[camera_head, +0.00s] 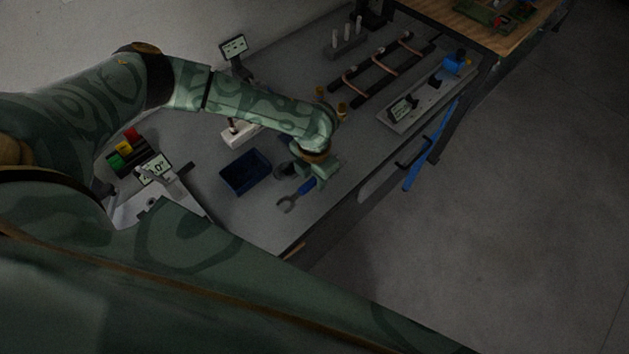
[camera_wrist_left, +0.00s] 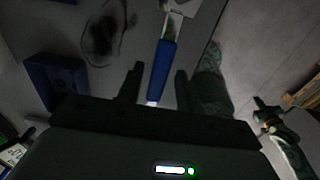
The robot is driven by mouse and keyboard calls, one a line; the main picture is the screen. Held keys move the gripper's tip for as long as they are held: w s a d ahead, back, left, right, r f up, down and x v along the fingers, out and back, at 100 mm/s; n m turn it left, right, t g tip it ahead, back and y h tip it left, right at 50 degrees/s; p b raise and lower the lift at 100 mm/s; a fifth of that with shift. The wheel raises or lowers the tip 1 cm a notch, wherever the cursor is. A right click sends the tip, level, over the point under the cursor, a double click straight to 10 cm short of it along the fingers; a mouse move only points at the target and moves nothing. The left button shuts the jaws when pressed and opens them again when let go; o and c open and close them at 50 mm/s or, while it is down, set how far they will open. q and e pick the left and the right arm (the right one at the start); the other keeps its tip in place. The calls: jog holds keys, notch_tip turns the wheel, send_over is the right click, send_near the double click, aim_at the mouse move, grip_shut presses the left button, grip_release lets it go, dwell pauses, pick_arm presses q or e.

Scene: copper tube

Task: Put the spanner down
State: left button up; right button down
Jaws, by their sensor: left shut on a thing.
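My left gripper (camera_head: 302,178) is above the bench, near its front edge. It is shut on the spanner, whose blue handle (camera_head: 306,186) sticks out below it. In the left wrist view the blue handle (camera_wrist_left: 162,68) lies between the two fingers of my gripper (camera_wrist_left: 158,84). Whether the spanner touches the bench top (camera_head: 262,215) I cannot tell.
A dark blue bin (camera_head: 245,173) stands just left of the gripper; it also shows in the left wrist view (camera_wrist_left: 55,78). Copper tubes on dark rails (camera_head: 378,68) lie farther back. A blue bar (camera_head: 430,150) runs along the bench's right edge.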

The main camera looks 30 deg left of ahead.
aim_at(312, 177)
pick_arm(q)
jog(key=shift+w+a+f, duration=0.15)
jog(key=shift+a+f, duration=0.2)
jog(key=f, duration=0.3)
jog(key=shift+w+f, duration=0.1)
jog(key=shift+w, duration=0.15)
jog(key=shift+w+f, duration=0.1)
jog(key=shift+f, duration=0.1)
jog(key=shift+a, duration=0.15)
pick_arm(e)
jog(key=shift+s+a+f, duration=0.25)
jog(key=shift+a+f, duration=0.05)
jog(key=shift+a, duration=0.1)
